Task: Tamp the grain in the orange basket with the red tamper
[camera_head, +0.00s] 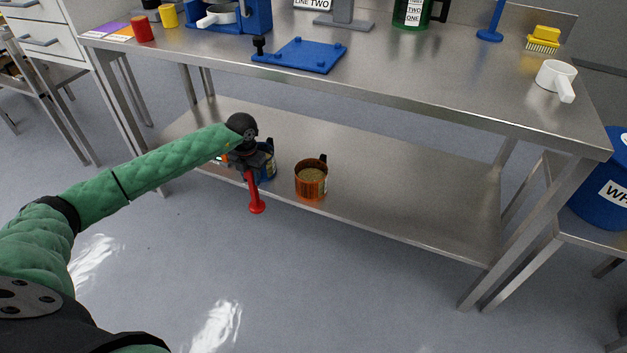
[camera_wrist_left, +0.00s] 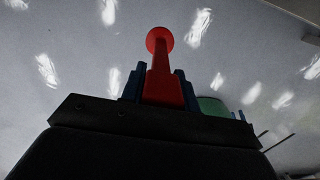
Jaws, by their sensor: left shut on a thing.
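The orange basket (camera_head: 311,187) stands upright on the lower shelf of the steel table in the head view, with brownish grain (camera_head: 311,174) inside. My left gripper (camera_head: 250,168) is shut on the red tamper (camera_head: 255,196), which hangs with its round flat end down. The tamper is to the left of the orange basket and apart from it, in front of the shelf edge. In the left wrist view the tamper (camera_wrist_left: 162,70) stands out between the finger tips (camera_wrist_left: 161,88). My right gripper is in neither view.
A blue container (camera_head: 268,163) stands on the lower shelf, partly hidden behind my left gripper. The shelf (camera_head: 410,195) is clear right of the orange basket. The tabletop (camera_head: 420,85) overhangs the shelf and holds a blue plate (camera_head: 306,55) and a white scoop (camera_head: 556,77).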

